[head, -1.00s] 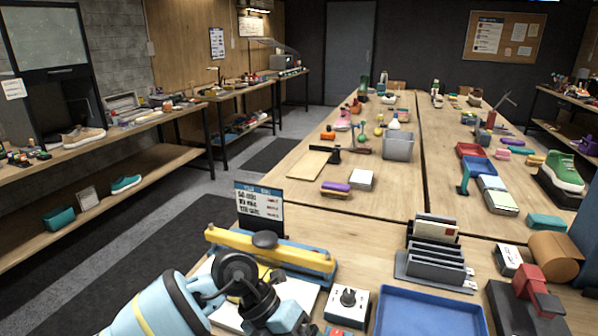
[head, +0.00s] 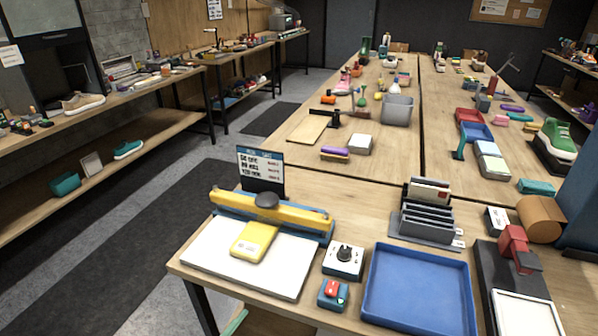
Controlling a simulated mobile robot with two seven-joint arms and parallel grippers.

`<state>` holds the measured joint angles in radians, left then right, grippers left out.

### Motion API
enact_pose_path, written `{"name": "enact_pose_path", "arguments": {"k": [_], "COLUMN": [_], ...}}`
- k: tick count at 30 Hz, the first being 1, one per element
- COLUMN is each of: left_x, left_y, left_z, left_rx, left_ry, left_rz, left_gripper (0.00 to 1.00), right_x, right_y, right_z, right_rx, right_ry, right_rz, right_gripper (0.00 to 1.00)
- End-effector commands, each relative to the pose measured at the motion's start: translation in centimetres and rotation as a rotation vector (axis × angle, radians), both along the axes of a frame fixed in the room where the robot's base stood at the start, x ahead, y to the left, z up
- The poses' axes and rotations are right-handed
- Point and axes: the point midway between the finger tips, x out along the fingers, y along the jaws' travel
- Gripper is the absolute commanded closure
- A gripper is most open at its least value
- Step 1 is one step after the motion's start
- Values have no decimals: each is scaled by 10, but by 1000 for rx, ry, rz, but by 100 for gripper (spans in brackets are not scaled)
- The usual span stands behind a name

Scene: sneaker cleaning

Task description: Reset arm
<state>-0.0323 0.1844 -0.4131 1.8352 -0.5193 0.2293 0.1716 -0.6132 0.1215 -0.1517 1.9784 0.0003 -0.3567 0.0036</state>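Neither gripper shows in the head view now, and no part of my arms is clearly visible over the table. A white board (head: 215,258) lies at the near left corner of the table (head: 330,203). A yellow block-like device (head: 254,240) rests on the board. A yellow bar with a dark round knob (head: 267,201) runs along the board's back edge, with blue behind it. A small sign (head: 261,166) stands behind the bar.
A white box with a black dial (head: 343,260) and a small teal box with a red switch (head: 333,293) stand beside the board. A blue tray (head: 418,288) sits empty to their right. A grey rack (head: 428,222) stands behind the tray.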

Motion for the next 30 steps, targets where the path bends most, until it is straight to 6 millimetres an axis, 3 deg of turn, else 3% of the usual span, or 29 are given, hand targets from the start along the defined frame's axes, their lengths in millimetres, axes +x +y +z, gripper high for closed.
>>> {"name": "enact_pose_path", "arguments": {"k": [5, 9, 15, 20, 30], "left_x": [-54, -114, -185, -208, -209], "left_y": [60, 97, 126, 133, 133], "left_z": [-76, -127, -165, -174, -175], "left_rx": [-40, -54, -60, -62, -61], "left_ry": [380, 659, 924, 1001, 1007], "left_rz": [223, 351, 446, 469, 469], "left_gripper": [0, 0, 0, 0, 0], "right_x": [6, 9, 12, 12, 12], "right_y": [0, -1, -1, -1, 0], "right_z": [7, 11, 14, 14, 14], "right_rx": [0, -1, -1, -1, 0], "right_ry": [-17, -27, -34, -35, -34], "right_rz": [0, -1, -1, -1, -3], "right_gripper": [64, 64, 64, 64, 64]}}
